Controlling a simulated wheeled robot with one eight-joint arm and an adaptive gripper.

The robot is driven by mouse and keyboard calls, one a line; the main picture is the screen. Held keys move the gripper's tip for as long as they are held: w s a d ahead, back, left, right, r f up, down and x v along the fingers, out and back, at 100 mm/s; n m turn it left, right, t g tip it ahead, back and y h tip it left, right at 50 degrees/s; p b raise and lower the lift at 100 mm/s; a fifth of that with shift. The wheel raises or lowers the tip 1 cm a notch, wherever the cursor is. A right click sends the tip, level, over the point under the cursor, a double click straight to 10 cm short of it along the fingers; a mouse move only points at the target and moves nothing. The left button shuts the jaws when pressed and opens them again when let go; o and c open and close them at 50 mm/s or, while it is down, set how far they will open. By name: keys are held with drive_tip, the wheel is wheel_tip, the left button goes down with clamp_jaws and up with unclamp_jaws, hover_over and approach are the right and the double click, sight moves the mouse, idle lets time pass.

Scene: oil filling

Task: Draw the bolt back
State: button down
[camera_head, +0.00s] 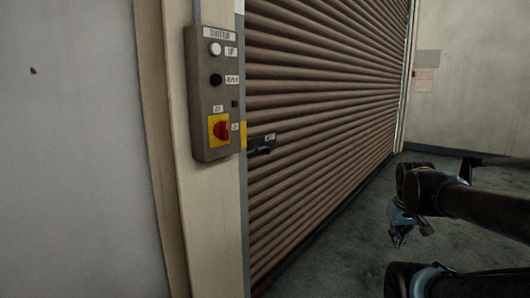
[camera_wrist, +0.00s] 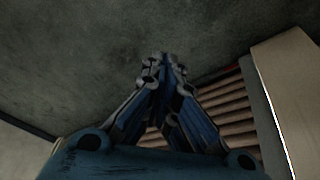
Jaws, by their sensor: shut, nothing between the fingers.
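The bolt (camera_head: 262,150) is a small black piece with a knob at the left edge of the brown roller shutter (camera_head: 320,100), just right of the control box. A small label sits above its knob. My gripper (camera_head: 399,241) hangs well to the right of the bolt and apart from it, over the floor. In the wrist view my gripper (camera_wrist: 165,62) has its fingertips together with nothing between them. The bolt is not visible in the wrist view. How far the bolt is shot is too small to tell.
A grey control box (camera_head: 212,95) with a white button, a black button and a red switch on yellow (camera_head: 220,130) is mounted on the cream door post (camera_head: 205,220). Grey floor (camera_head: 350,245) lies open before the shutter. A pale wall (camera_head: 470,90) stands at the right.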

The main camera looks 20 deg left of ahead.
drive_tip(key=w+a+r+n+t+y, duration=0.1)
drive_tip(key=w+a+r+n+t, duration=0.25)
drive_tip(key=w+a+r, duration=0.4)
drive_tip(key=w+a+r+n+t+y, duration=0.15)
drive_tip(key=w+a+r+n, duration=0.3)
drive_tip(key=w+a, duration=0.6)
drive_tip(key=w+a+r+n+t+y, duration=0.1)
drive_tip(key=a+r+n+y, duration=0.1)
drive_tip(key=a, duration=0.7)
drive_tip(key=w+a+r+n+t+y, duration=0.1)
drive_tip(key=a+n, duration=0.4)
drive_tip(key=a, duration=0.5)
drive_tip(key=w+a+r+n+y, duration=0.3)
drive_tip(key=a+r+n, duration=0.1)
drive_tip(key=a, duration=0.6)
drive_tip(key=shift+w+r+t, duration=0.2)
drive_tip(key=shift+r+t, duration=0.2)
drive_tip(key=shift+r, duration=0.35)
drive_tip(key=shift+w+y, duration=0.1)
drive_tip(key=shift+y, duration=0.15)
drive_tip(key=w+d+f+x, duration=0.1)
drive_tip(key=d+x, duration=0.1)
drive_tip(key=x, duration=1)
drive_tip(key=shift+w+f, duration=0.15)
drive_tip(key=shift+w, duration=0.2)
